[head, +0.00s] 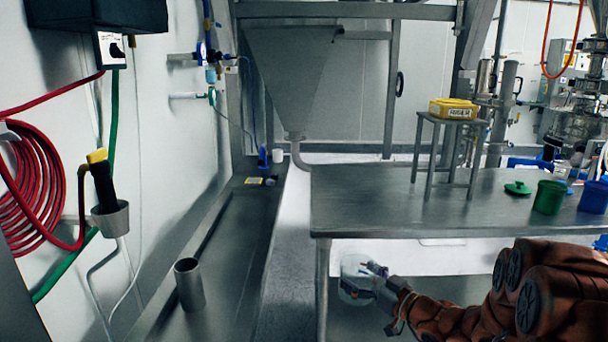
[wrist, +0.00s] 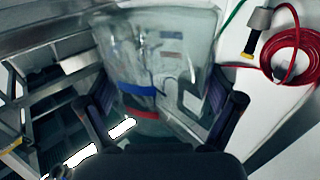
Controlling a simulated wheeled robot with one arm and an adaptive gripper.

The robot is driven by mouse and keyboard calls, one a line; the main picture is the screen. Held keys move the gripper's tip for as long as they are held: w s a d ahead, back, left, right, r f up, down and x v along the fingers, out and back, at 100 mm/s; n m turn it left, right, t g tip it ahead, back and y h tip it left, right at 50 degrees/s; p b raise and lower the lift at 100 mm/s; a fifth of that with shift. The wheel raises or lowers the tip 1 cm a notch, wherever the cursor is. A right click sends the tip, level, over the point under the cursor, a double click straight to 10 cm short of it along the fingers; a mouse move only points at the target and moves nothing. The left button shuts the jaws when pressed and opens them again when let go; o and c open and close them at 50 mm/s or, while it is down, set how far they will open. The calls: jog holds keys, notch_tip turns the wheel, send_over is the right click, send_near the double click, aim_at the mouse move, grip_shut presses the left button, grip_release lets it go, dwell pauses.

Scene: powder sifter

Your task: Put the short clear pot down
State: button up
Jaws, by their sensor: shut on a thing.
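The short clear pot (head: 352,268) is see-through and shows in the head view in front of the table's near edge, below the table top. My gripper (head: 372,280) is shut on it, with the fingers at its side. In the wrist view the clear pot (wrist: 155,60) fills the space between the two fingers of my gripper (wrist: 165,110). The pot's outline is faint, and I cannot tell whether anything is inside it.
A steel table (head: 380,200) stands behind my gripper, with a small stand (head: 448,120), a green tub (head: 549,197) and a blue tub (head: 593,197). A low steel bench (head: 225,250) at left holds a metal cup (head: 189,284); much of it is clear.

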notch_tip(320, 180, up, 6)
jog(key=n+g+y+p, duration=0.2)
jog(key=p, duration=0.4)
jog(key=shift+n+g+y, duration=0.5)
jog(key=shift+g+y, duration=0.1)
jog(key=d+p, duration=0.1)
jog(key=p, duration=0.1)
jog(key=d+p, duration=0.3)
jog(key=p, duration=0.1)
jog(key=shift+s+d+f, duration=0.2)
jog(key=shift+d+f, duration=0.1)
jog(key=shift+f, duration=0.1)
jog(key=shift+f, duration=0.15)
